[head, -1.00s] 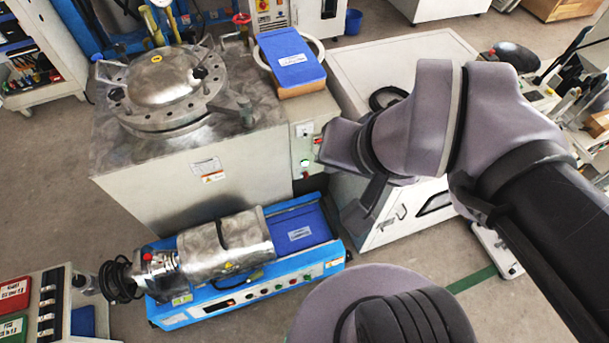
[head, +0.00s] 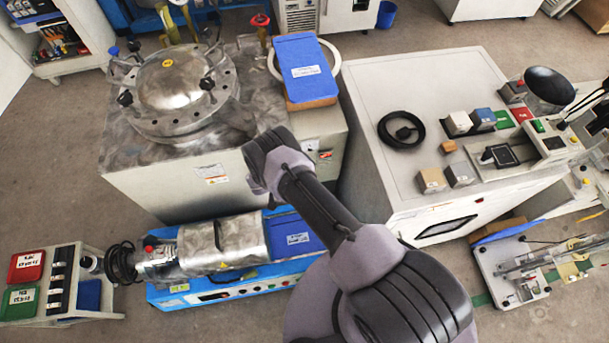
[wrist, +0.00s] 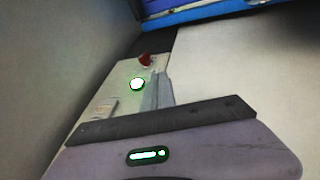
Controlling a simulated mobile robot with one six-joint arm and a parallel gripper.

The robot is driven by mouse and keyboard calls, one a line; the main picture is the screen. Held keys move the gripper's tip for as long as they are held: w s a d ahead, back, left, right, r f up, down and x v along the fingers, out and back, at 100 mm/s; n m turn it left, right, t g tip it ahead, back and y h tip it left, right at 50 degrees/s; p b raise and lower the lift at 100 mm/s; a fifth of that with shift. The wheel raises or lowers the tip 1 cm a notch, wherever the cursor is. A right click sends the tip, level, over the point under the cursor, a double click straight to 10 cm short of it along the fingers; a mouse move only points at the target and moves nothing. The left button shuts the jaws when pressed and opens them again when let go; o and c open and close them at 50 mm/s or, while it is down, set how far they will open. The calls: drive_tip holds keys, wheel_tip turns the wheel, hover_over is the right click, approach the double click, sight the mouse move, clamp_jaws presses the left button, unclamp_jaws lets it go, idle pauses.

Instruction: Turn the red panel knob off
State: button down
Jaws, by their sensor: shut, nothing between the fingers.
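The red knob (wrist: 145,59) sits on a pale narrow panel in the wrist view, above a green-ringed lit button (wrist: 137,84) in the picture. My gripper (wrist: 160,77) is shut and empty. Its thin grey fingertips point toward the knob and lie just below and right of it in the picture. I cannot tell whether they touch it. The knob's turn position is too small to read. In the head view my arm reaches to the front of the steel-topped machine (head: 150,190), and the fingers are hidden there. My arm also covers part of the panel face.
A blue bench unit (head: 220,290) with a metal cylinder stands in front of the machine. A blue binder (head: 302,68) lies on a box above the panel. A white cabinet (head: 370,85) stands close on the right, leaving a narrow gap. Open floor is at the left.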

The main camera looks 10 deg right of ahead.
drive_tip(key=s+d+b+x, duration=0.1)
drive_tip(key=d+b+x, duration=0.1)
drive_tip(key=b+x, duration=0.6)
drive_tip(key=shift+d+x, duration=0.3)
drive_tip(key=shift+x, duration=1.9)
drive_tip(key=shift+s+r, duration=0.1)
drive_tip(key=shift+s, duration=0.05)
drive_tip(key=shift+s+d+f, duration=0.1)
drive_tip(key=shift+d+f, duration=0.05)
drive_tip(key=shift+f, duration=0.5)
drive_tip(key=shift+a+f, duration=0.4)
drive_tip(key=shift+f, duration=0.3)
drive_tip(key=shift+f, duration=0.4)
